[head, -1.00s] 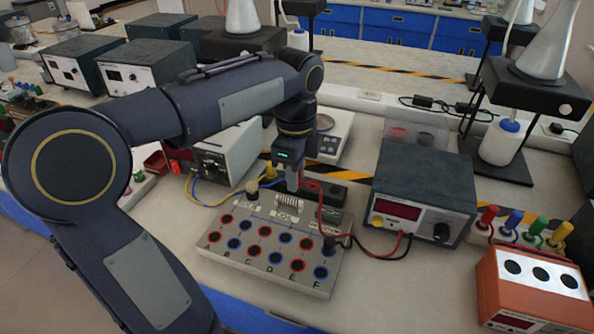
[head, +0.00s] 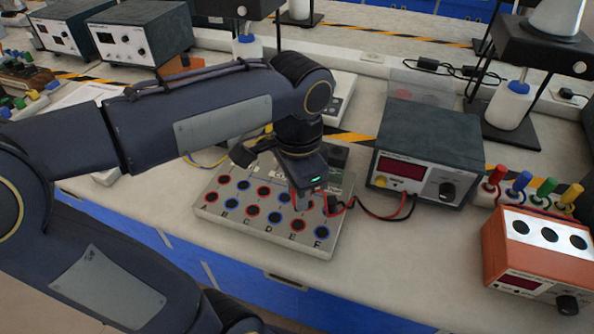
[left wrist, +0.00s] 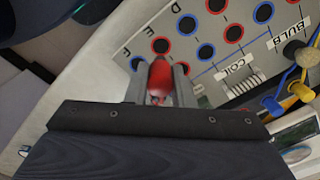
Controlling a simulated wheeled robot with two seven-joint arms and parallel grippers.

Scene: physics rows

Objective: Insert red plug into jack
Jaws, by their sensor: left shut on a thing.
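My left gripper is shut on the red plug (left wrist: 160,80), gripped between its two fingers in the left wrist view. In the head view the left gripper (head: 313,200) is over the right end of the grey jack board (head: 258,229). The board has rows of red-ringed and blue-ringed jacks with letters along the front. I cannot tell the gap between plug and board. My right gripper is out of view.
A power supply (head: 424,155) stands right of the board, with red and black leads running toward it. An orange meter box (head: 535,262) and a row of coloured plugs (head: 520,185) are farther right. Bench space is clear in front of the power supply.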

